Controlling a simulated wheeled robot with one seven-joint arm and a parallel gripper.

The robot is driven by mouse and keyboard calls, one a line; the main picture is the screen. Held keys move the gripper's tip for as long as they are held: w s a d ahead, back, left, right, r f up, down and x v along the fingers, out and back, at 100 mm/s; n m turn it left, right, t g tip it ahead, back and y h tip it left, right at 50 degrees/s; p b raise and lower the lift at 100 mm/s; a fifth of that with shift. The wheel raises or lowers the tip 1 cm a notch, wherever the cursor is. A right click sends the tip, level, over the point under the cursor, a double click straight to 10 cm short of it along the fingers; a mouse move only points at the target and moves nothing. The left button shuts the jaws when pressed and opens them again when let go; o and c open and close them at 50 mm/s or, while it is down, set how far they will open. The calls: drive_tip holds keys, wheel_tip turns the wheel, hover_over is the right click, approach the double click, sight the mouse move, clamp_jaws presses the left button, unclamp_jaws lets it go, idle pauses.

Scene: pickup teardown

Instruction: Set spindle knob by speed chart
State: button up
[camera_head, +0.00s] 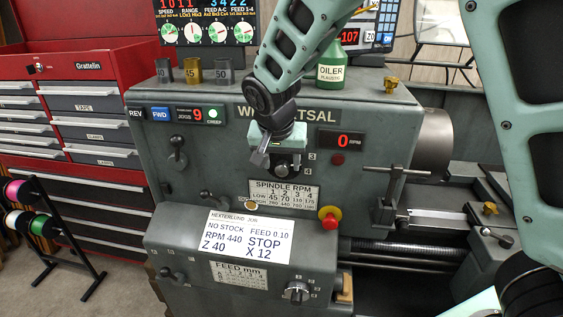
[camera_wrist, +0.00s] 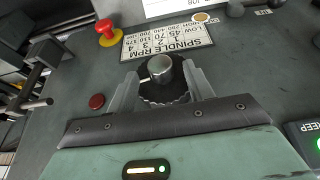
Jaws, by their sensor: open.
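The round spindle knob (camera_wrist: 160,69) has a silver cap and a dark, scalloped skirt. In the wrist view it sits between the two fingers of my gripper (camera_wrist: 162,88), which are open around it. I cannot tell whether either finger touches it. In the head view my gripper (camera_head: 279,160) is at the headstock front, covering most of the knob and its dial marks. The spindle RPM chart (camera_head: 284,193) is just below, with LOW and high rows under 1 to 4. The job card (camera_head: 247,238) reads RPM 440, feed 0.10, Z 40, stop X 12.
A red emergency button (camera_head: 329,219) protrudes right of the chart. A lever (camera_head: 177,153) is on the left of the headstock. The RPM display (camera_head: 342,142) reads 0.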

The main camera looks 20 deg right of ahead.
drive_tip(key=shift+x, duration=1)
drive_tip(key=c, duration=1)
drive_tip(key=shift+p, duration=0.4)
drive_tip(key=shift+a+r+g+h+p, duration=0.15)
drive_tip(key=shift+g+h+p, duration=0.15)
drive_tip(key=shift+h+p, duration=0.3)
drive_tip(key=shift+w+a+n+g+h+p, duration=0.15)
drive_tip(key=shift+n+g+h+p, duration=0.25)
drive_tip(key=shift+h+p, duration=0.6)
drive_tip(key=shift+w+a+f+n+g+h+p, duration=0.1)
drive_tip(key=shift+f+n+g+h+p, duration=0.1)
drive_tip(key=shift+g+h+p, duration=0.5)
drive_tip(key=shift+a+f+n+g+h+p, duration=0.1)
drive_tip(key=shift+f+n+g+h+p, duration=0.15)
drive_tip(key=shift+h, duration=0.75)
drive_tip(key=shift+r, duration=0.1)
